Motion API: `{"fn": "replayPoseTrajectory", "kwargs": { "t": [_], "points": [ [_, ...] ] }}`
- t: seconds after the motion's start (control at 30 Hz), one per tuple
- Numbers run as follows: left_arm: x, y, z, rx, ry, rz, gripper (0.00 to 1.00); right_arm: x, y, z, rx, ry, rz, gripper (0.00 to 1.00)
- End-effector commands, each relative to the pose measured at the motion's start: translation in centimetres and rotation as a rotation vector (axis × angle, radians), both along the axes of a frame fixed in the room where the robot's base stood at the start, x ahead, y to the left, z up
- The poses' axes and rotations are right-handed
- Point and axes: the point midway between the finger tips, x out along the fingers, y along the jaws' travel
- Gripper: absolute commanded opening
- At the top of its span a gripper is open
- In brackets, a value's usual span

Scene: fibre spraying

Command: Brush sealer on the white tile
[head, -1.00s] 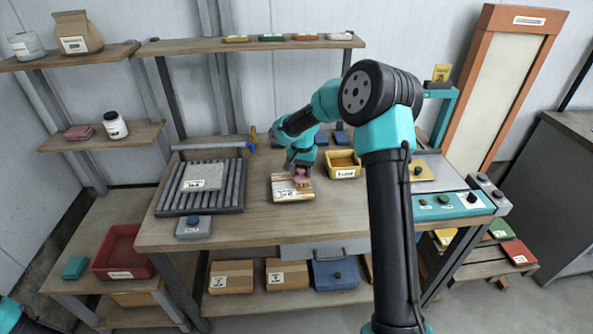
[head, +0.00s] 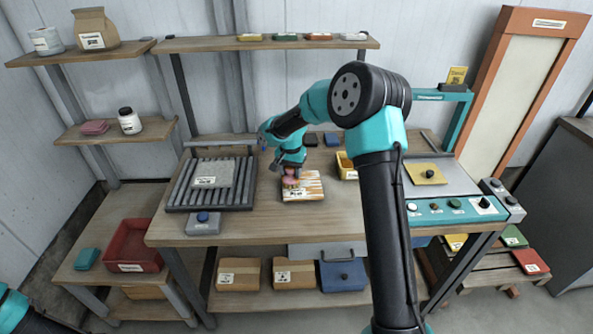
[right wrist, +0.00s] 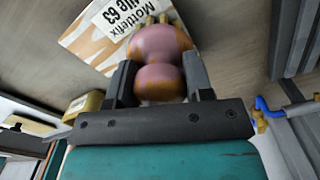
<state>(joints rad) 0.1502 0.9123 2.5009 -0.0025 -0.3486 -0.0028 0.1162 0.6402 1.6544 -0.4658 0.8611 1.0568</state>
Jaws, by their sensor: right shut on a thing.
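A flat tile (head: 312,188) with white and orange-brown patterning and a white label lies on the workbench. In the right wrist view the tile (right wrist: 82,42) reads "Mottlefix tile 63". My right gripper (head: 291,177) is over the tile's left part in the head view. It is shut on a rounded pink and orange mottled brush handle (right wrist: 158,50), with brass-coloured bits at its far end. The bristles are hidden, so I cannot tell whether they touch the tile. A yellow bin (head: 346,166) stands right of the tile, partly behind my arm. My left gripper is out of view.
A grey labelled slab (head: 225,172) lies on a roller rack (head: 178,188) at the bench's left. A grey box with a blue button (head: 203,220) sits in front of it. A teal control panel (head: 455,207) is at the right. Bare bench lies in front of the tile.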

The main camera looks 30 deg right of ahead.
Motion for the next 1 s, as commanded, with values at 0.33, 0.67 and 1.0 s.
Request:
{"fn": "replayPoseTrajectory", "kwargs": {
  "t": [0.33,0.67,1.0],
  "points": [
    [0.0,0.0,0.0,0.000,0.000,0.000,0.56,0.1,0.2,3.2,0.000,-0.001,-0.007,0.25],
    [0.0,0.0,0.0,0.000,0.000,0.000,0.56,-0.1,-0.2,6.2,0.001,-0.003,-0.013,0.25],
    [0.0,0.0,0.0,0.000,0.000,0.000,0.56,-0.4,-0.5,8.1,0.000,0.000,-0.016,0.25]
  ]
}}
